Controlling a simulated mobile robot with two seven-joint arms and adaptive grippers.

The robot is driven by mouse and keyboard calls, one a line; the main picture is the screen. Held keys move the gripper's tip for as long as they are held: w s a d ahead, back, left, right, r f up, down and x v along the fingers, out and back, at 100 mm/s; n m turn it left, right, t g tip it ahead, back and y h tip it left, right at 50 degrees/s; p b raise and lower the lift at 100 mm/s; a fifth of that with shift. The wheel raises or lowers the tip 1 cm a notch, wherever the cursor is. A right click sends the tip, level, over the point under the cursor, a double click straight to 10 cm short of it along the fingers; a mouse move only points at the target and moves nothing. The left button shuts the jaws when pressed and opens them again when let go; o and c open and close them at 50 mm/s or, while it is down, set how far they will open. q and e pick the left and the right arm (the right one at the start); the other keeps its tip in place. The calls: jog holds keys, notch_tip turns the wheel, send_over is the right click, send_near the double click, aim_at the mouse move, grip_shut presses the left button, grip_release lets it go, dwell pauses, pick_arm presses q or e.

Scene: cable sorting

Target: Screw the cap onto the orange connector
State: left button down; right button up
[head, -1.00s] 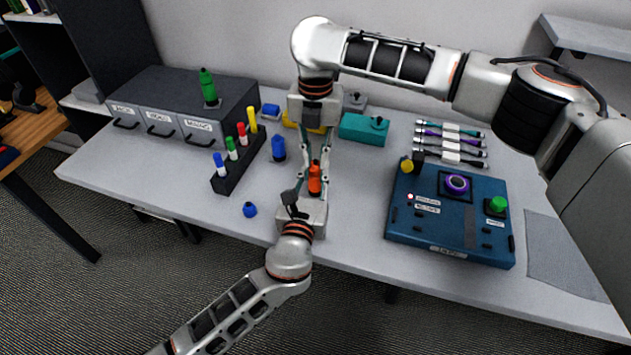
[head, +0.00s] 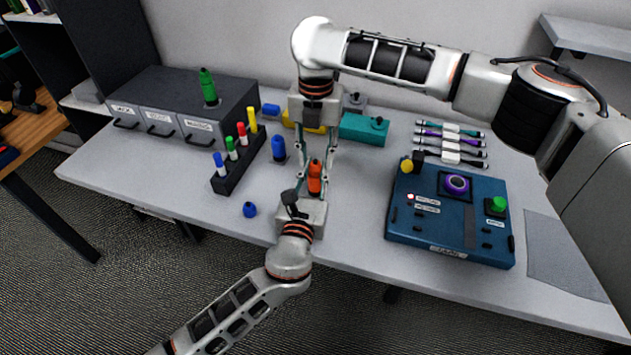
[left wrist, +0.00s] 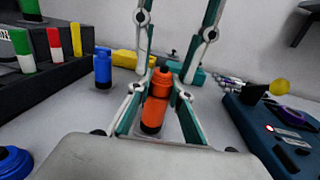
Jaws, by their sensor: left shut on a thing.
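The orange connector (head: 315,180) stands upright near the middle of the table, with a dark band at its lower end in the left wrist view (left wrist: 153,112). An orange cap-like top piece (left wrist: 161,78) sits on it, in line with the body; I cannot tell how tight it is. My left gripper (head: 314,186) comes from the front and is shut on the connector's body, a finger on each side. My right gripper (head: 317,165) points down from above. Its fingers are spread on either side of the top piece, with gaps visible, so it looks open and empty.
A blue connector (head: 278,148) stands to the left, and a loose blue cap (head: 249,209) lies in front of it. A dark marker rack (head: 240,163) is farther left. A teal box (head: 364,130) stands behind, and a blue control panel (head: 447,238) is at right.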

jog(key=shift+r, duration=2.3)
jog(key=shift+o, duration=0.6)
jog(key=shift+a+r+n, duration=0.15)
jog(key=shift+r+n, duration=0.45)
jog(key=shift+n, duration=0.4)
notch_tip(320, 180, up, 6)
jog(key=n, duration=1.1)
